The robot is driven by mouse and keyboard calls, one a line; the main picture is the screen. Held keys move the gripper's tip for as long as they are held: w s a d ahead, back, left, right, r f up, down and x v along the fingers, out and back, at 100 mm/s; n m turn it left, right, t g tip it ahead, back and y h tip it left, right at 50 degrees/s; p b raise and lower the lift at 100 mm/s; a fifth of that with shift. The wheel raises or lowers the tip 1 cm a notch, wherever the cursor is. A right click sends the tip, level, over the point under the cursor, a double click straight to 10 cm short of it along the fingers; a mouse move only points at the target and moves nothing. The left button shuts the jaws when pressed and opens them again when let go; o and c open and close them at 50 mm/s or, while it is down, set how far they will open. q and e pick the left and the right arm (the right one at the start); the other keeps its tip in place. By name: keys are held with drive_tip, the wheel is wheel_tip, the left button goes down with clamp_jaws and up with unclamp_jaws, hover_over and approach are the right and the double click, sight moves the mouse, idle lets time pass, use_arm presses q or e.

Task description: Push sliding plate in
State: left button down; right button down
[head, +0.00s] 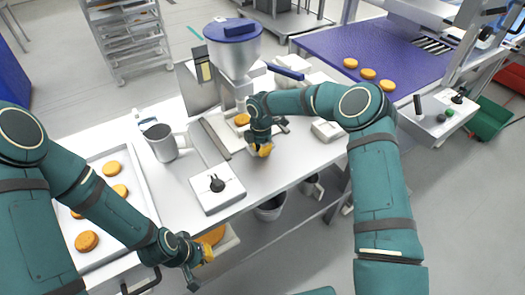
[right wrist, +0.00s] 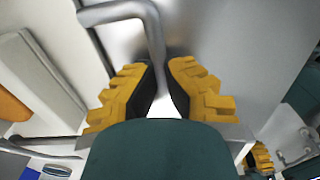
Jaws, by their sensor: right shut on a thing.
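The sliding plate is a grey metal sheet (right wrist: 235,50) in the right wrist view, with a bent grey bar handle (right wrist: 152,28) at its edge. In the head view it lies below the filling machine (head: 235,60), mostly hidden by my right arm. My right gripper (head: 264,150), with yellow fingertips, is at the front of the machine. In the right wrist view its fingertips (right wrist: 162,88) are close together on the handle's lower end.
An orange round (head: 242,119) sits at the machine beside a long rail (head: 216,138). A metal jug (head: 161,143) and a white control box (head: 217,187) stand on the table. A tray (head: 145,180) with several rounds is at left. A purple conveyor (head: 335,50) carries rounds at the back right.

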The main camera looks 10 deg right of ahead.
drive_tip(key=c, duration=1)
unclamp_jaws()
drive_tip(key=shift+w+a+f, duration=0.1)
drive_tip(key=shift+w+f, duration=0.05)
drive_tip(key=shift+w, duration=0.05)
wheel_tip(320, 180, up, 12)
drive_tip(key=shift+r, duration=0.1)
